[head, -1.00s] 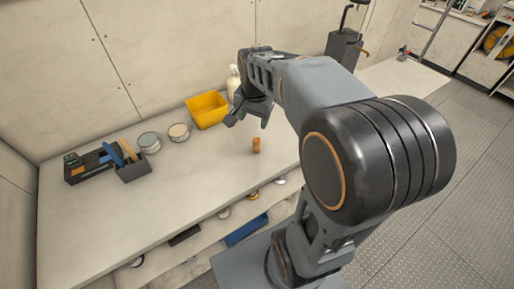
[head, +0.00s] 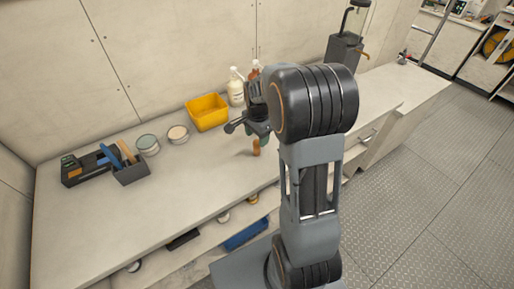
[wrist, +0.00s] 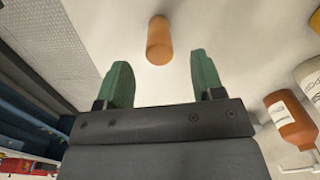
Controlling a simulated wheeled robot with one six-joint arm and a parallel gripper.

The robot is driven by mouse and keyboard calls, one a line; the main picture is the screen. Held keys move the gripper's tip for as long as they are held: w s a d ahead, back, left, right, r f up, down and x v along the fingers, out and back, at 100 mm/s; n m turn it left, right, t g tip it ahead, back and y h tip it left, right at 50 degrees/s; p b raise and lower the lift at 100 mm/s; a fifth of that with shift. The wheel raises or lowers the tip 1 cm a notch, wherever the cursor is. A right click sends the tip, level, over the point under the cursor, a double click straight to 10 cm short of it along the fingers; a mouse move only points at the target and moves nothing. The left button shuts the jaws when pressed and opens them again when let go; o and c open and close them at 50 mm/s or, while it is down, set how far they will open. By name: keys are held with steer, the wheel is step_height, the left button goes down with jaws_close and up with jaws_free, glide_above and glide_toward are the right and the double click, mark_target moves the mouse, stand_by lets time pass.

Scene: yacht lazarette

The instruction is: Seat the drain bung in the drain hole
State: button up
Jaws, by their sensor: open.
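The drain bung, taken to be the small orange-brown cylinder (head: 256,147), stands on the pale bench top. It also shows in the wrist view (wrist: 159,40), just beyond the gap between my fingertips. My gripper (wrist: 163,72) is open, its two green fingers apart with nothing between them. In the head view my gripper is right by the bung and partly hidden by my arm. I cannot make out the drain hole in either view.
A yellow bin (head: 208,112), a white bottle (head: 236,88) and two round tins (head: 148,144) stand along the back of the bench (head: 120,225). A dark tool caddy (head: 131,173) is at the left. The front middle of the bench is clear.

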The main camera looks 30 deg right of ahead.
mark_target(257, 142)
steer(key=shift+f+p, duration=0.4)
steer(key=shift+f, duration=2.15)
steer(key=shift+c, duration=0.3)
steer(key=c, duration=1)
steer(key=shift+r, duration=0.15)
